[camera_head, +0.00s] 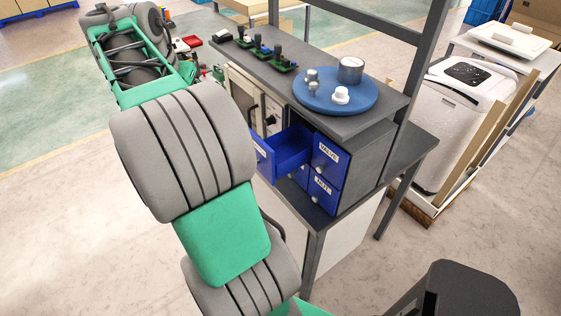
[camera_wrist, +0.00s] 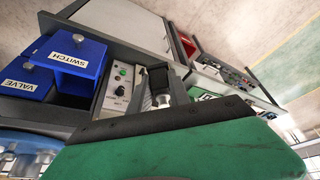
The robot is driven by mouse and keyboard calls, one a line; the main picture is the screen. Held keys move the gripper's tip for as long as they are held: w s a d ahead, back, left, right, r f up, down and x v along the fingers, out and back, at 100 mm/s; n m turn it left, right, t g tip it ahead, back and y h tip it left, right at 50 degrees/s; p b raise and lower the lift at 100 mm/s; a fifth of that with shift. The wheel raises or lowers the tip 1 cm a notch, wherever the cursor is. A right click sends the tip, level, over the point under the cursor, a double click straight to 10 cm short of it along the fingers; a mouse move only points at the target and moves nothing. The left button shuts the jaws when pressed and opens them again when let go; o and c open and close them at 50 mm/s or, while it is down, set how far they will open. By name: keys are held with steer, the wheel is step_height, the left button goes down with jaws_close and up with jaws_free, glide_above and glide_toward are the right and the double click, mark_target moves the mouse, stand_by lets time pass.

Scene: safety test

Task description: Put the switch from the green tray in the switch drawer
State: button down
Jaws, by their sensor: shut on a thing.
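The switch drawer (camera_wrist: 72,62) is blue, labelled SWITCH and pulled out, at the upper left of the wrist view. In the head view an open blue drawer (camera_head: 292,152) sticks out of the cabinet, its inside looking empty. My gripper (camera_wrist: 158,88) is in the middle of the wrist view, its dark fingers shut on a small grey, round-ended thing (camera_wrist: 162,99), apparently the switch. It is to the right of the open drawer in that view. My arm hides the gripper in the head view. Something green (camera_wrist: 207,97), possibly the green tray, shows partly beyond the gripper.
The valve drawer (camera_head: 326,155) and nut drawer (camera_head: 322,190) are shut. A blue round tray (camera_head: 318,101) with metal parts stands on the upper shelf, near several small lever boards (camera_head: 262,53). A control box (camera_wrist: 119,88) stands beside the drawers. A white machine (camera_head: 457,105) stands at right.

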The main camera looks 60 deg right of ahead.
steer(key=s+d+f+m+g+b, duration=0.2)
steer(key=s+d+f+m+g, duration=0.1)
steer(key=s+d+m, duration=0.55)
steer(key=b, duration=1.2)
glide_above(287, 157)
steer(key=w+a, duration=0.1)
steer(key=w, duration=0.1)
steer(key=shift+n, duration=0.25)
steer(key=f, duration=0.9)
steer(key=shift+s+a+f, duration=0.1)
steer(key=shift+s+a, duration=0.05)
steer(key=shift+s, duration=0.05)
steer(key=f+b, duration=0.1)
steer(key=s+f+b, duration=0.1)
steer(key=f+b, duration=0.1)
steer(key=shift+f, duration=0.3)
steer(key=shift+w+f, duration=0.1)
steer(key=shift+f, duration=0.25)
steer(key=c, duration=1.2)
jaws_free()
steer(key=shift+r, duration=0.1)
